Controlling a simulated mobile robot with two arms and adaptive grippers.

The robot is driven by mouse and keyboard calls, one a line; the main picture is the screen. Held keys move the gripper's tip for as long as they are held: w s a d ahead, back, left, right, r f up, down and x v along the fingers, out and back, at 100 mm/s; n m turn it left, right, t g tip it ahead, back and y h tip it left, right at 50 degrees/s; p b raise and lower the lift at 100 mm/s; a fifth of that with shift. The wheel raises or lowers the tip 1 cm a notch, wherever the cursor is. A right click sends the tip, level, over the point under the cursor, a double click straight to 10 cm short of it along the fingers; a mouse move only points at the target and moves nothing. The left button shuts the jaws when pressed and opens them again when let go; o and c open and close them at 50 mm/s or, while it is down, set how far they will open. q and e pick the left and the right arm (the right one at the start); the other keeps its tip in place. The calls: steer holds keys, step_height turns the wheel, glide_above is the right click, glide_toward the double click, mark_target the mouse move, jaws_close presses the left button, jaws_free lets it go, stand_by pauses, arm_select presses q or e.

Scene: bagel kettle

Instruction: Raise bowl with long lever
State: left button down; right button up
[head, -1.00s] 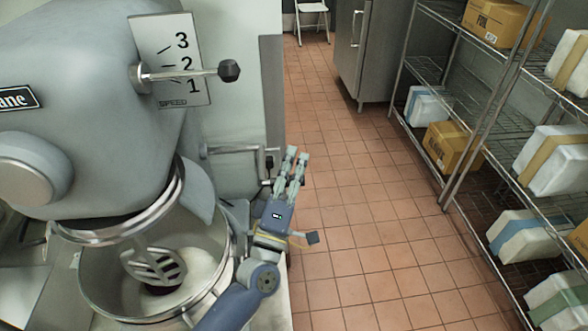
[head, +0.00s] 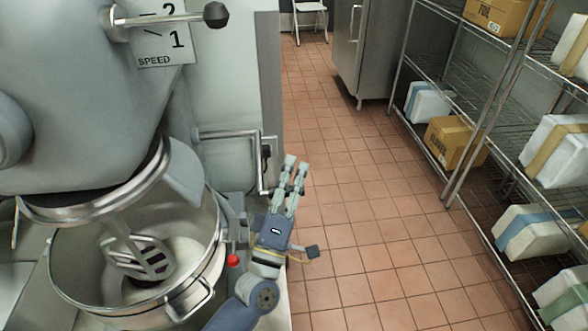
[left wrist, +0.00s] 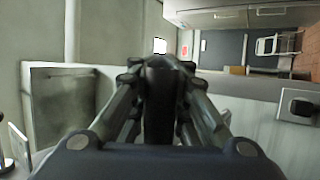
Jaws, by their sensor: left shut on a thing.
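The mixing bowl (head: 210,250) is shiny metal with a side handle, at the lower left of the head view. The mixer's beater (head: 140,250) hangs over and partly inside it. The long lever (head: 232,135) is a bent metal bar on the mixer's side, right of the bowl. My left gripper (head: 292,172) is at the lever's right. In the left wrist view, its fingers (left wrist: 160,85) are closed around a dark upright piece, which looks like the lever's black grip (left wrist: 160,110). The fingers hide much of it. My right gripper is not in view.
A speed lever with a black knob (head: 215,14) sticks out above, by the speed plate (head: 160,40). A red button (head: 233,261) is near the bowl. Wire shelves (head: 480,130) with boxes stand at the right. The tiled floor (head: 350,200) between is clear.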

arm_select(q)
steer(key=shift+s+d+f, duration=0.15)
steer(key=c, duration=1.8)
jaws_free()
steer(key=shift+s+r, duration=0.25)
steer(key=shift+w, duration=0.1)
steer(key=shift+f, duration=0.1)
steer(key=v, duration=1.2)
